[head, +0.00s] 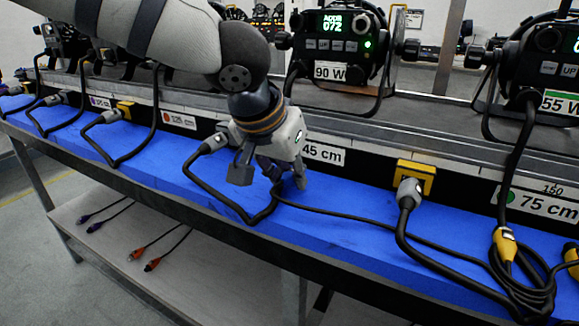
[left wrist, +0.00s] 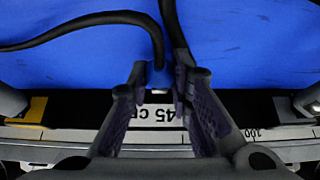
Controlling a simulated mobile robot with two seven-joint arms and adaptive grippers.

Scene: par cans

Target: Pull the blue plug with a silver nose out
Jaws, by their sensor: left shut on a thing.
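My left gripper (head: 288,177) is low over the blue bench top (head: 330,222), in front of the "45 cm" label. It also shows in the left wrist view (left wrist: 164,78), its two fingers close around a small blue plug (left wrist: 159,76). A black cable runs from the plug over the bench top. A small pale spot shows at the plug's label-side end; I cannot tell if that end still sits in a socket. In the head view the plug is hidden by the gripper. My right gripper is in neither view.
A grey plug (head: 213,143) is left of the gripper, its black cable looping below it. Another grey plug (head: 409,190) is at a yellow socket (head: 416,174). A yellow plug (head: 505,243) and coiled cable lie at right. Lamps (head: 338,44) stand on the ledge behind.

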